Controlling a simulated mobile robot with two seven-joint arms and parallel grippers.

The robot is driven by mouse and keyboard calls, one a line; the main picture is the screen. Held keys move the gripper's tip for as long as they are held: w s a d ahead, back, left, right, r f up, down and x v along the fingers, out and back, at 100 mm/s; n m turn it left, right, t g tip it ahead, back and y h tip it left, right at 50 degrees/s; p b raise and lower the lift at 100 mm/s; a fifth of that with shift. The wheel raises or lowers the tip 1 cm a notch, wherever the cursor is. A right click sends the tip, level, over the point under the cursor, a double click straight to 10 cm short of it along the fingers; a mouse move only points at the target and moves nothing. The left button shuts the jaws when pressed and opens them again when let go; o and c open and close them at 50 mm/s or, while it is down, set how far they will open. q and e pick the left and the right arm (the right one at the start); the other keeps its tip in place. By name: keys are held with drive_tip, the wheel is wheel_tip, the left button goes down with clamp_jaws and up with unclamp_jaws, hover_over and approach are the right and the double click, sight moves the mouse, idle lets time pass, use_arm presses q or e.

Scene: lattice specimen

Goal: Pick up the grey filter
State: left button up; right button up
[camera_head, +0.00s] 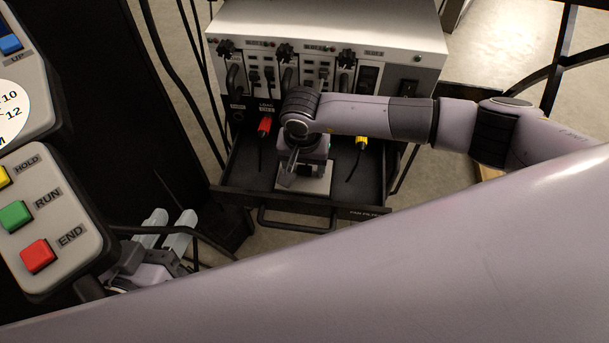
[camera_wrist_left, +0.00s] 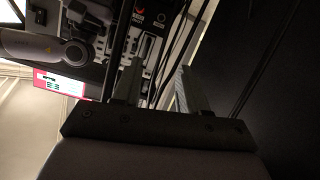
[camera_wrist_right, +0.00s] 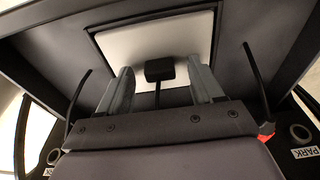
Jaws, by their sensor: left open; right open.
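The grey filter (camera_head: 318,183) looks like a pale flat panel lying in the open dark drawer (camera_head: 235,172). In the right wrist view its pale face (camera_wrist_right: 160,38) has a dark border, and a black knob (camera_wrist_right: 159,70) on a thin stem stands up from it. My right gripper (camera_head: 300,176) is over the panel and hides part of it. In the right wrist view its open fingers (camera_wrist_right: 161,78) are on either side of the knob, with gaps to both. My left gripper (camera_head: 170,224) is open and empty, left of the drawer.
A white instrument box (camera_head: 325,40) stands behind the drawer. A red plug (camera_head: 265,127) and a yellow plug (camera_head: 361,143) hang on cables over the drawer's sides. A button panel (camera_head: 45,215) is at the left. A drawer handle (camera_head: 295,222) runs along the front.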

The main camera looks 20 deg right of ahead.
drive_tip(key=c, duration=1.1)
drive_tip(key=shift+r, duration=0.1)
